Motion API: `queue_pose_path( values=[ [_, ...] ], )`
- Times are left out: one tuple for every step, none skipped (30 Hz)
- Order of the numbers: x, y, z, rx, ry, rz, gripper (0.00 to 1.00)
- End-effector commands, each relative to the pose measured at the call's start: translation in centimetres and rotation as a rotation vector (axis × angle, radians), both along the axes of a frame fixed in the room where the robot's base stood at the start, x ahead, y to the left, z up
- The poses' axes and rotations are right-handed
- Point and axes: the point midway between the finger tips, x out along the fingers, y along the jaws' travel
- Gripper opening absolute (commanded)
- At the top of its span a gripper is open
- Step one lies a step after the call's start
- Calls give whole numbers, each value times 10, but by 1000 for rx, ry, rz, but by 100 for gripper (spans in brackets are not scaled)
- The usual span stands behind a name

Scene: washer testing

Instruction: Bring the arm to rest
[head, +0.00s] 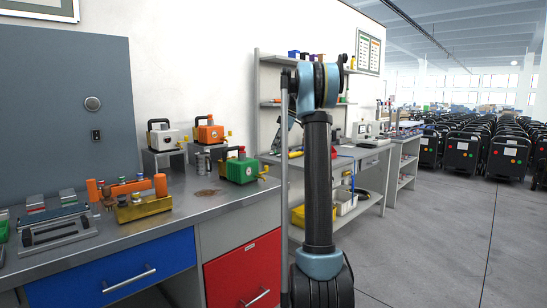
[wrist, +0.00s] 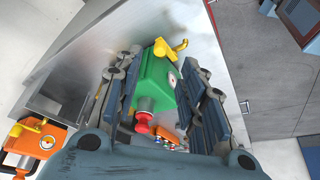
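My gripper (wrist: 165,78) shows in the wrist view with its two dark-blue jointed fingers spread apart and nothing held between them. Beyond the gap, a green tester (wrist: 157,82) with a red knob and a yellow fitting appears between the fingers. In the head view the green tester (head: 240,169) stands on the metal bench with no finger touching it. My dark arm with light-blue joints rises upright right of the bench there. The gripper itself does not show in the head view.
The grey bench (head: 222,201) carries an orange tester (head: 209,132), a white tester (head: 163,137) and a yellow block (head: 143,208) near the green one. Shelves (head: 271,103) and a second bench stand behind my arm. Open floor (head: 430,235) lies to the right.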

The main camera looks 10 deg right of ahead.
Motion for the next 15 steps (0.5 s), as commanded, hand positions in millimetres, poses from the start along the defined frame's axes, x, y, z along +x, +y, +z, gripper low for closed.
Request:
queue_pose_path(
  values=[
    [0,-2,4,0,0,0,37],
    [0,-3,6,0,0,0,37],
    [-1,-4,8,0,0,0,37],
    [-1,-4,10,0,0,0,37],
    [-1,-4,11,0,0,1,37],
    [-1,-5,12,0,1,1,37],
    [-1,-5,12,0,1,1,37],
    [-1,-5,12,0,1,1,37],
    [-1,-5,12,0,1,1,37],
    [-1,-5,12,0,1,1,37],
    [-1,-5,12,0,1,1,37],
    [-1,-5,12,0,1,1,37],
    [-1,-5,12,0,0,1,37],
    [-1,-5,12,0,0,1,37],
    [-1,-5,12,0,0,0,37]
  ],
)
